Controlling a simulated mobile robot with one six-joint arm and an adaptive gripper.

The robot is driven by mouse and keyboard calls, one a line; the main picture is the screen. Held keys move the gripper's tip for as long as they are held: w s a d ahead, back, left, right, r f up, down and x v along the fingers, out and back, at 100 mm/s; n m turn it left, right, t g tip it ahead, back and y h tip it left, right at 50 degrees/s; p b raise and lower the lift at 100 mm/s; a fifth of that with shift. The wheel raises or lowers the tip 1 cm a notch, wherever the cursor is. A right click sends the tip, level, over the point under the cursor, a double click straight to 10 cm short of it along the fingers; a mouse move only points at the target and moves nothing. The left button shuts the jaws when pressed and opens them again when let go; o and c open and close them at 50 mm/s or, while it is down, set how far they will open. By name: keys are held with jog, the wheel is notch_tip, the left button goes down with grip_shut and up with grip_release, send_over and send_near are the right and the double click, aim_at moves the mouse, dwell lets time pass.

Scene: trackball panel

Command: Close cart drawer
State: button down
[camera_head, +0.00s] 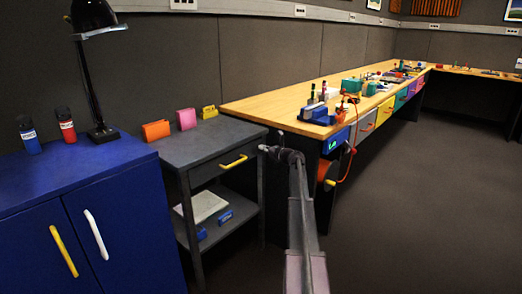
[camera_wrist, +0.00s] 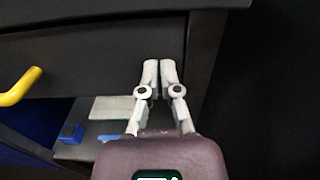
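The dark grey cart (camera_head: 215,141) stands between the blue cabinet and the long bench in the head view. Its drawer (camera_head: 210,172) is under the top and has a yellow handle (camera_head: 233,161). The drawer front looks about flush with the cart; I cannot tell whether a small gap is left. In the wrist view, the drawer front (camera_wrist: 95,58) fills the upper part, with the handle (camera_wrist: 20,87) at left. My gripper (camera_wrist: 159,66) has its fingertips together with nothing between them. They are over the drawer front's right end, beside the cart's right post; contact is unclear.
Orange, pink and yellow holders (camera_head: 187,119) stand on the cart. Its lower shelf holds a pale flat item (camera_head: 201,206) and blue pieces. The blue cabinet (camera_head: 110,205) is at left, the wooden bench (camera_head: 270,105) at right. Open floor (camera_head: 420,210) lies at right.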

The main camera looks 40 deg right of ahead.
jog(key=s+d, duration=0.2)
jog(key=s, duration=1.1)
jog(key=shift+s+d, duration=0.25)
jog(key=shift+s, duration=0.15)
jog(key=a+f+n+g+y, duration=0.1)
jog(key=a+f+n+g, duration=0.3)
jog(key=a, duration=0.8)
jog(key=a+f+n+g+y, duration=0.1)
jog(key=a+f+n+g, duration=0.15)
jog(key=a+n, duration=0.7)
jog(key=a+f+n+g+y, duration=0.2)
jog(key=a+f+g, duration=0.15)
jog(key=a, duration=1.15)
jog(key=s+a+f+n+g+h+p, duration=0.1)
jog(key=s+a+f+n+g+h, duration=0.25)
jog(key=s+a+n, duration=0.75)
jog(key=s+a+f+n+g+h+p, duration=0.1)
jog(key=s+a+f+n+g+h, duration=0.25)
jog(key=s+a+n, duration=0.65)
notch_tip(320, 180, up, 38)
jog(key=w+a+m+p, duration=0.1)
jog(key=a+m+p, duration=0.1)
jog(key=p, duration=3.5)
jog(key=shift+a+f+m+g, duration=0.15)
jog(key=shift+a+m+g, duration=0.05)
jog(key=shift+m+g, duration=0.15)
